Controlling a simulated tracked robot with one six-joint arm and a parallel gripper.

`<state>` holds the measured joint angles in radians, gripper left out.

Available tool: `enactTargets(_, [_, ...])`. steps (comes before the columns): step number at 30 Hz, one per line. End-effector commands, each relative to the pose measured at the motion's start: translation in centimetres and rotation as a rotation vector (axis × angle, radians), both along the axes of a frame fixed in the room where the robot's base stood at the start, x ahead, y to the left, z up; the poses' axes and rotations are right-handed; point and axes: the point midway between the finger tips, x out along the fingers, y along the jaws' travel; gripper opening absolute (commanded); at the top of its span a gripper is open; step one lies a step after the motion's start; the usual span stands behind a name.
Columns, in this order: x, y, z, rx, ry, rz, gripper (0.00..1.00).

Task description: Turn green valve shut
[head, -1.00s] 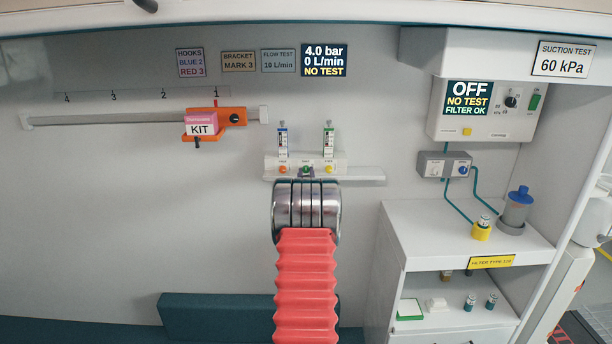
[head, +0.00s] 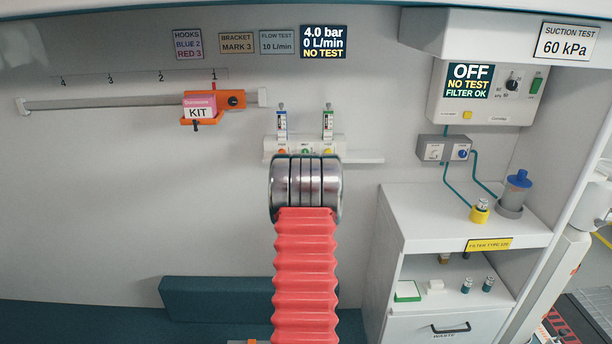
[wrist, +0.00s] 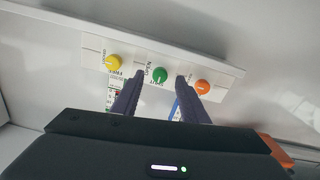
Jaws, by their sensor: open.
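The green valve (wrist: 160,75) is a round knob in the middle of a white wall panel (wrist: 97,43), between a yellow knob (wrist: 114,62) and an orange knob (wrist: 203,87). In the wrist view my gripper (wrist: 161,80) is open, with one dark finger on each side of the green valve. Gaps show between the fingers and the knob; I cannot tell how far the tips are from the panel. In the head view the green valve (head: 305,151) shows just above my arm, which hides the gripper.
Two flow meters, blue (head: 282,124) and green (head: 327,123), stand on the panel. A display (head: 324,42) reads 4.0 bar, 0 L/min, NO TEST. A pink kit (head: 199,106) sits in an orange bracket at left. A white cabinet (head: 400,220) stands at right. The wall at lower left is clear.

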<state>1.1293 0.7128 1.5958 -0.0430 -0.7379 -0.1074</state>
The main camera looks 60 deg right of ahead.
Motion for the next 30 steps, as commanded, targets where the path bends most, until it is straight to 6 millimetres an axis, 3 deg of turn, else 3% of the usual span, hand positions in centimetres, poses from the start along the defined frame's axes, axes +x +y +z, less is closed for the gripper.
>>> enactTargets(21, [-4.2, 8.1, 0.0, 0.000, 0.000, 0.000, 0.40])
enactTargets(30, [-5.1, 9.9, 0.0, 0.000, 0.000, 0.000, 0.40])
